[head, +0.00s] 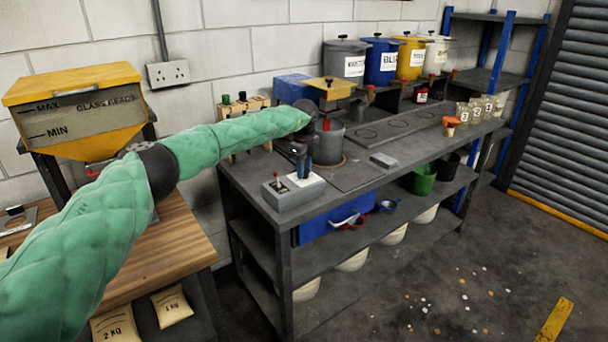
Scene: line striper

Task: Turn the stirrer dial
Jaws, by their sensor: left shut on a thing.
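A grey control box (293,190) sits at the near left corner of the dark workbench, with a small red-tipped switch (277,179) on its top. My left arm, in a green quilted sleeve, reaches over from the left. My left gripper (304,172) points down at the right part of the box top. Its fingers are shut on the stirrer dial there, and they hide the dial, so its setting cannot be read. A grey pot (329,146) stands just behind the gripper, partly covered by it. My right gripper is not in view.
Lidded grey, blue, yellow and white buckets (382,62) line the back shelf. A wooden rack (241,110) stands behind my forearm. A small grey block (383,160) lies right of the box.

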